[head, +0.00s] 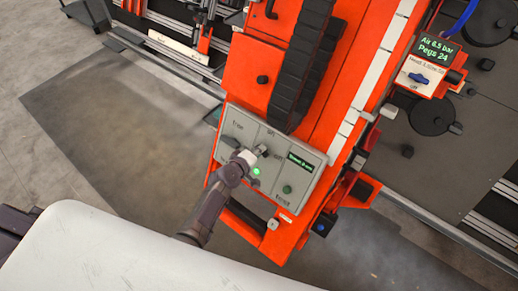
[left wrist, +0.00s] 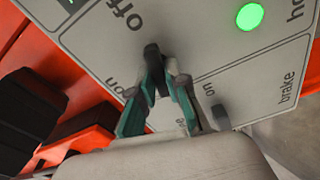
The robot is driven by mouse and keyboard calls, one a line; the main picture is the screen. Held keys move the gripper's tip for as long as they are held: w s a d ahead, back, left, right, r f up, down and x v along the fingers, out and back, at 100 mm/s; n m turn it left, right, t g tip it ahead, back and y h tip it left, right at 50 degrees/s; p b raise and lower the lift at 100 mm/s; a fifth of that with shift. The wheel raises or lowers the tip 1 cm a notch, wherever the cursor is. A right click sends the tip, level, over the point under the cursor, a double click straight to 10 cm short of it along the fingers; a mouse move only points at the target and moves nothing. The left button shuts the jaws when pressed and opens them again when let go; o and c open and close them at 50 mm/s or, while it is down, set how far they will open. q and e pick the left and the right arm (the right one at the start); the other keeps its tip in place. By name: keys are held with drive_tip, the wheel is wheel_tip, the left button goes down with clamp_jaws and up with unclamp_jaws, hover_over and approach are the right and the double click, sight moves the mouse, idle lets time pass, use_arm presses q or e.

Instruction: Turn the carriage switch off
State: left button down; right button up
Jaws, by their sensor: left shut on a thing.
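The carriage switch has a small dark lever (left wrist: 152,52) on a grey control panel (head: 235,117). The lever stands between printed "off" and "on" labels in the left wrist view. I cannot tell which setting it is at. My left gripper (head: 254,154) is at the panel in the head view and hides much of the switch there. In the left wrist view its teal fingers (left wrist: 160,88) are shut on the lever. A lit green lamp (left wrist: 250,16) is on the same panel; it also shows in the head view (head: 256,171). My right gripper is not in view.
A second dark knob (left wrist: 221,116) sits close beside the fingers, near the "brake" label. The panel also has a small green-text display (head: 300,162) and a green button (head: 287,188). A black cable chain (head: 300,65) runs along the orange gantry (head: 255,62) above.

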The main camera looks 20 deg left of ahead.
use_arm(q)
drive_tip(key=shift+n+p, duration=0.45)
drive_tip(key=shift+n, duration=0.75)
drive_tip(key=c, duration=1.2)
unclamp_jaws()
drive_tip(key=shift+o, duration=0.2)
drive_tip(key=shift+s, duration=0.1)
drive_tip(key=v, duration=1.2)
